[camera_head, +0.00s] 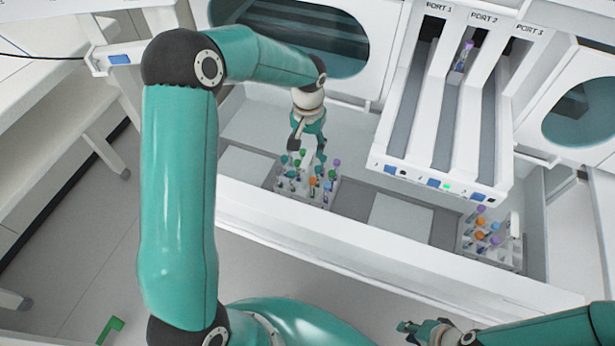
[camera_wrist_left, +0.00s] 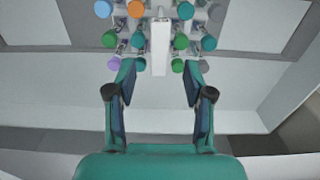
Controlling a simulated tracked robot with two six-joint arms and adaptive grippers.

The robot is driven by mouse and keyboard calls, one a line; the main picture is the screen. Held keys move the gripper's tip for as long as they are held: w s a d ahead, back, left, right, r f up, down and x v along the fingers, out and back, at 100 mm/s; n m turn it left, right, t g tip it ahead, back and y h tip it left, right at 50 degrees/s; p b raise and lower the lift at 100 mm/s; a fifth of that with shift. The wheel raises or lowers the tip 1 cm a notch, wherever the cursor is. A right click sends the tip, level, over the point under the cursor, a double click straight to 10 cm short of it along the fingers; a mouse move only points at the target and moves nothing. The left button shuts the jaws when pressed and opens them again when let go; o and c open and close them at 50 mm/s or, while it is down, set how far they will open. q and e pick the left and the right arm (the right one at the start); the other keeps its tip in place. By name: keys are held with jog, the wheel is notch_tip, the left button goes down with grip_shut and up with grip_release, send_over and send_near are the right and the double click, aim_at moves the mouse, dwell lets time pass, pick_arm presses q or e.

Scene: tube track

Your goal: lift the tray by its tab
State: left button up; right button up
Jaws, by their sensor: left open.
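The white tray (camera_head: 318,204) holds several capped tubes and stands in the trough, left of centre in the head view. Its white tab (camera_wrist_left: 160,46) stands up among the tubes in the left wrist view, with coloured caps on both sides. My left gripper (camera_head: 307,143) is above the back side of the tray. In the left wrist view its open fingers (camera_wrist_left: 160,72) are spread to either side of the tab's line, with nothing clearly between them. Contact with the tab cannot be told. My right gripper (camera_head: 428,330) is low at the front, away from the tray; its finger opening is unclear.
A second tray (camera_head: 492,262) with capped tubes stands at the right of the trough. The white port rack (camera_head: 437,178) rises between them, with a purple-capped tube (camera_head: 465,56) in port 2. The trough's front wall (camera_head: 345,250) runs before the trays. A flat pale panel (camera_head: 400,216) lies between them.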

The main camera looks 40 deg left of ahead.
aim_at(308, 158)
pick_arm(q)
jog(key=shift+s+f, duration=0.2)
jog(key=shift+f, duration=2.5)
jog(key=shift+c, duration=0.2)
grip_shut()
